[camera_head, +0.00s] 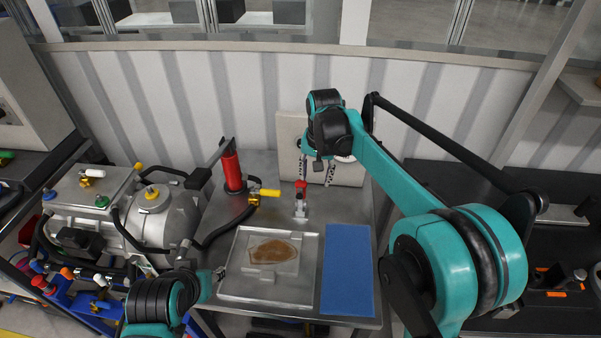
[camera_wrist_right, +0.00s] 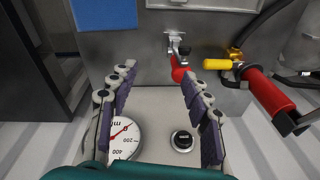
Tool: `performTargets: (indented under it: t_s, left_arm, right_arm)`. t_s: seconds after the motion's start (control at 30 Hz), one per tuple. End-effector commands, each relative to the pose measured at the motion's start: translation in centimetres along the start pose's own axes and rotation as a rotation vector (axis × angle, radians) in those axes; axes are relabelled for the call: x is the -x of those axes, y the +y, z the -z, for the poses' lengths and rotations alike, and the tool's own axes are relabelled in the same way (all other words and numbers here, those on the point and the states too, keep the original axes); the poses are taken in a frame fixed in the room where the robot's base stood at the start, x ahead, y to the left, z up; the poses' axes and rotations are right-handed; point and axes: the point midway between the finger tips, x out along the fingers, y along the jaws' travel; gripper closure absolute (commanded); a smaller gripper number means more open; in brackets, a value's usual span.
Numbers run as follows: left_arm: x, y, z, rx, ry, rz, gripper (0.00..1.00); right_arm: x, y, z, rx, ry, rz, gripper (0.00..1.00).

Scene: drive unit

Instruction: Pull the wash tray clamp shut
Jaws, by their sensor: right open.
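The wash tray (camera_head: 231,290) is a shallow metal tray on the steel bench, with a brown stain on its middle. The clamp (camera_head: 299,209) stands behind the tray's back edge, its red handle (camera_head: 301,187) raised. In the right wrist view the clamp's metal part (camera_wrist_right: 175,42) and red handle (camera_wrist_right: 178,68) show beside the right-hand fingertips; I cannot tell whether they touch. My right gripper (camera_head: 327,168) hangs behind and above the clamp; its fingers (camera_wrist_right: 155,72) are spread with nothing between them. My left arm is at the lower left; its jaws are not clear.
A blue mat (camera_head: 348,270) lies right of the tray. A red cylinder (camera_head: 232,171) with a black lever and a yellow-handled valve (camera_head: 268,193) stand to the left. A pale panel (camera_head: 290,130) with a gauge (camera_wrist_right: 124,138) and black knob (camera_wrist_right: 182,140) stands behind the clamp.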

Motion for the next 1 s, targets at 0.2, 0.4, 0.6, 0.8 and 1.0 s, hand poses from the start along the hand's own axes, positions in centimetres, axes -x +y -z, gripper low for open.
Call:
performTargets:
  t_s: [0.2,0.4,0.6,0.8,1.0]
  left_arm:
    - [2.9,0.0,2.1,0.000,0.000,0.000,0.60]
    - [3.6,0.0,2.6,0.000,0.000,0.000,0.60]
    - [3.3,0.0,2.3,0.000,0.000,0.000,0.60]
    - [2.7,0.0,1.9,0.000,0.000,0.000,0.60]
    - [2.4,0.0,1.7,0.000,0.000,0.000,0.60]
  right_arm:
    - [-1.4,-4.1,3.2,-0.079,-0.084,-0.052,0.51]
    - [-2.8,-5.5,4.0,-0.116,-0.118,-0.078,0.51]
    - [-5.0,-5.5,3.9,-0.123,-0.123,-0.083,0.51]
    - [-8.4,-5.3,3.4,-0.122,-0.123,-0.082,0.51]
    - [-10.5,-5.1,3.1,-0.121,-0.122,-0.082,0.51]
